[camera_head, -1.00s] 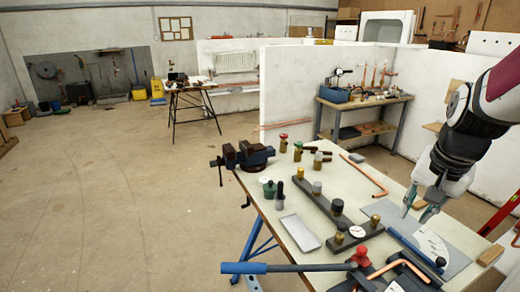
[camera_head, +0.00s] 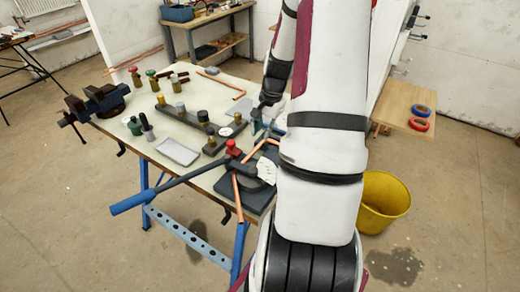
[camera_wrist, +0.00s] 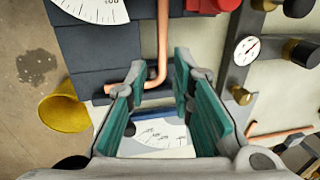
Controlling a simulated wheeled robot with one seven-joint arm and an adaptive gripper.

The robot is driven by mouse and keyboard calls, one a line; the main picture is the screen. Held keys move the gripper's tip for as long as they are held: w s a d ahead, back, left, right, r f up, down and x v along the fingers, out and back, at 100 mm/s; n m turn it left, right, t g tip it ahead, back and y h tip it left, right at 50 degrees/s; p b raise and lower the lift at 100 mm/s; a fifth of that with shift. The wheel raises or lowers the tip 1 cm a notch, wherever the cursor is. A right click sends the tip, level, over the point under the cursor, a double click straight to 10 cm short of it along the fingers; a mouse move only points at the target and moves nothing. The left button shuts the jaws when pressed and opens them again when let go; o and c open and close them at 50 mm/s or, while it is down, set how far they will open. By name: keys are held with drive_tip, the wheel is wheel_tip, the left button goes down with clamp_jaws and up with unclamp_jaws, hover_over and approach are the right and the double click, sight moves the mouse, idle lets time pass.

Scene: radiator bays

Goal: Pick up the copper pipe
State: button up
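A bent copper pipe (camera_wrist: 162,40) shows in the wrist view. One leg runs up the picture along dark blocks, and the bend turns left near my fingertips. In the head view, copper lengths (camera_head: 238,193) show at the bench's near right end, by the red-knobbed tool. My gripper (camera_wrist: 158,75) is open, with green-lined fingers on either side of the pipe's bend area. I cannot tell whether they touch it or hover above. In the head view my arm hides most of the gripper (camera_head: 258,130). Another bent copper pipe (camera_head: 238,90) lies farther back on the bench.
The bench (camera_head: 190,88) holds a vice (camera_head: 97,102), a grey tray (camera_head: 178,152), and a dark rail (camera_head: 185,117) with fittings. A long blue-handled lever (camera_head: 150,194) overhangs the front.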

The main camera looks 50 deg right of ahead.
sight(257, 148)
drive_tip(key=shift+w+a+f+p, duration=0.1)
drive_tip(key=shift+w+f, duration=0.2)
drive_tip(key=shift+f, duration=0.95)
drive_tip(key=shift+w+f+p, duration=0.15)
drive_tip(key=shift+w+f, duration=0.15)
drive_tip(key=shift+f, duration=0.9)
drive_tip(key=shift+w+a+f+p, duration=0.1)
drive_tip(key=shift+w+f, duration=0.2)
drive_tip(key=shift+f, duration=0.95)
drive_tip(key=shift+c, duration=0.2)
clamp_jaws()
